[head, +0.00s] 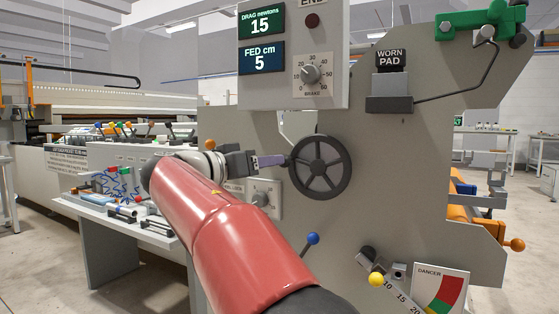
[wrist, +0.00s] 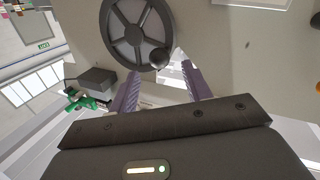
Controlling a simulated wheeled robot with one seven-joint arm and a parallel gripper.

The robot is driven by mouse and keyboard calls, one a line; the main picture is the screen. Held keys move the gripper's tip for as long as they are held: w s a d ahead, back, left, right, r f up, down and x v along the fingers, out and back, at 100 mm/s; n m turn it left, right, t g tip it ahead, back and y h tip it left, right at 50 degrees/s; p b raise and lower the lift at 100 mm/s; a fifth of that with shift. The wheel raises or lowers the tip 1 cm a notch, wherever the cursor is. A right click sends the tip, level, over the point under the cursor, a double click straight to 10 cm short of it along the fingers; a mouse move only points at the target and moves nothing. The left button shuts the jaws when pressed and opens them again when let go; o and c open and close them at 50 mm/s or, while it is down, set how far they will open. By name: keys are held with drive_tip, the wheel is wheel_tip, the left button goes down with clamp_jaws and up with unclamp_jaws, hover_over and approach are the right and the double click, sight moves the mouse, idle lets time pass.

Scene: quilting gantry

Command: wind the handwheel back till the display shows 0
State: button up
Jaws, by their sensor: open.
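The dark spoked handwheel (head: 320,165) is mounted on the grey machine panel, right of my gripper (head: 272,161). In the wrist view the handwheel (wrist: 138,34) is at the top, and its round black knob (wrist: 160,58) sits just beyond and between the tips of my gripper (wrist: 160,80). The two purple fingers are apart, with nothing held between them. I cannot tell whether a finger touches the knob. The FED cm display (head: 262,58) reads 5, and the DRAG newtons display (head: 262,21) above it reads 15.
A brake dial (head: 311,73) is above the handwheel. A blue-knobbed lever (head: 312,239) and a yellow knob (head: 376,279) stick out below it. A worn pad box (head: 389,103) is at upper right. A cluttered side table (head: 108,212) stands at left.

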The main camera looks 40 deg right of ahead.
drive_tip(key=d, duration=0.6)
drive_tip(key=shift+w, duration=0.15)
drive_tip(key=shift+c, duration=0.4)
clamp_jaws()
